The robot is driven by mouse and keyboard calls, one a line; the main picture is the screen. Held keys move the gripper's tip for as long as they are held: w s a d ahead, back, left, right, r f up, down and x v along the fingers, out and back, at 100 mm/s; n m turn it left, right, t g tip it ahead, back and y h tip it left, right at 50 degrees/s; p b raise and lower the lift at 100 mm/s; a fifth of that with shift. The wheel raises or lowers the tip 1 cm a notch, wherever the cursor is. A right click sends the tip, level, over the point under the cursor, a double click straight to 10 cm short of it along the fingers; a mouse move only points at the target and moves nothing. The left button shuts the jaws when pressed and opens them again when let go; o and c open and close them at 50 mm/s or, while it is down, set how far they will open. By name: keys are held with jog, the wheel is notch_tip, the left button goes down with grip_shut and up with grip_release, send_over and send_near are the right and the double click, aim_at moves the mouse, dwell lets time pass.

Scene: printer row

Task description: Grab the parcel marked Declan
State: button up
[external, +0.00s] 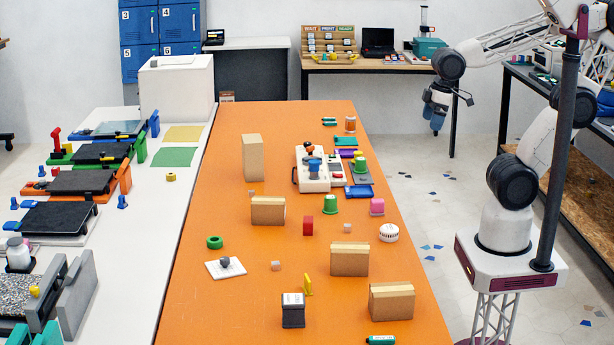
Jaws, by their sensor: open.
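Several brown cardboard parcels stand on the orange table: a tall upright one (252,157) toward the back, a smaller one (268,211) left of the middle, one (349,259) right of the middle, and one (391,301) at the front right. No name is readable on any of them, so I cannot tell which is marked Declan. My gripper (435,118) is open and appears empty. It hangs at the upper right, beyond the table's right edge and well apart from all the parcels.
On the orange table (190,300), a white device (312,168), a green cup (330,204), a red block (308,226), a white round piece (389,233) and a dark box (293,310) stand among the parcels. A white bench with printers lies left. The table's front left is clear.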

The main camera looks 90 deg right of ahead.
jog(key=w+a+f+n+h, duration=0.1)
jog(key=w+f+n+h, duration=0.45)
jog(key=w+n, duration=0.3)
jog(key=n+t+y, duration=0.4)
jog(key=n+t, duration=0.7)
jog(key=n, duration=1.6)
send_near(355, 247)
jog(key=w, duration=0.2)
jog(key=shift+s+d+f+m, duration=0.15)
jog(key=shift+d+f+m, duration=0.05)
jog(key=shift+f+m, duration=0.15)
jog(key=shift+x, duration=1.3)
